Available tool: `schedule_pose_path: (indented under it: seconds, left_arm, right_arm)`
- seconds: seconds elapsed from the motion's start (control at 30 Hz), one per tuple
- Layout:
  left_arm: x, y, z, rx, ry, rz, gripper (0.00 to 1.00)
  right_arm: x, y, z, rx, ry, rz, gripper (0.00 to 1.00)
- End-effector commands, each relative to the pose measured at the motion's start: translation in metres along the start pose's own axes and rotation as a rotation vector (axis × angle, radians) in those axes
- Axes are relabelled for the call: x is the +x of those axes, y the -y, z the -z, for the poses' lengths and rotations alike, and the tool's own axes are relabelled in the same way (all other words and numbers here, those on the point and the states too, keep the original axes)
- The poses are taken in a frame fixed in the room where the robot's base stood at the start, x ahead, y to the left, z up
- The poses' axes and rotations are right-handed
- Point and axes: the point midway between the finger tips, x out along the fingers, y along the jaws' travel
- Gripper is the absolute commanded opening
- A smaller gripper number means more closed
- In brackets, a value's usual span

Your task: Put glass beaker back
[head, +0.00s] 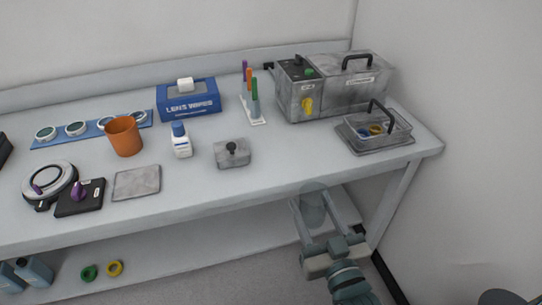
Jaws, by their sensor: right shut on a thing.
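The glass beaker (313,208) is clear and hard to make out. It is between the fingers of my right gripper (319,202), in front of the table's front edge at the right. My right gripper is shut on it, and its arm comes up from the bottom of the view. The beaker looks roughly upright, and its lower part is partly hidden by the gripper. My left gripper is not in view.
The grey table (300,160) has clear room near its front right. A metal basket (378,131) and a grey instrument box (335,88) stand at the back right. A lidded block (233,154), white bottle (181,141) and orange cup (123,137) stand farther left.

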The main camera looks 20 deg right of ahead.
Motion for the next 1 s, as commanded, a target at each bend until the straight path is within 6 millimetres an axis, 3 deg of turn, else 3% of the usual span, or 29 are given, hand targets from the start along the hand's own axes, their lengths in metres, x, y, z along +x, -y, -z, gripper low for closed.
schedule_pose_path:
  seconds: [0.17,0.27,0.47,0.9,1.0]
  left_arm:
    - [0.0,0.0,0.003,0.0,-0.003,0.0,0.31]
    - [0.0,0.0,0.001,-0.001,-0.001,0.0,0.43]
    - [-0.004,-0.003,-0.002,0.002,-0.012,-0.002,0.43]
    - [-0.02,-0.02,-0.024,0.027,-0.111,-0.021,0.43]
    - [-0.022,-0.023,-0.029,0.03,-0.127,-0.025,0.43]
  right_arm:
    - [0.0,0.0,0.0,0.0,-0.001,0.0,0.23]
    - [0.0,0.0,0.001,0.0,-0.001,0.0,0.23]
    - [0.012,-0.004,0.017,-0.002,-0.005,0.007,0.23]
    - [0.093,-0.042,0.109,-0.003,-0.005,0.033,0.23]
    - [0.104,-0.049,0.121,0.0,-0.002,0.034,0.23]
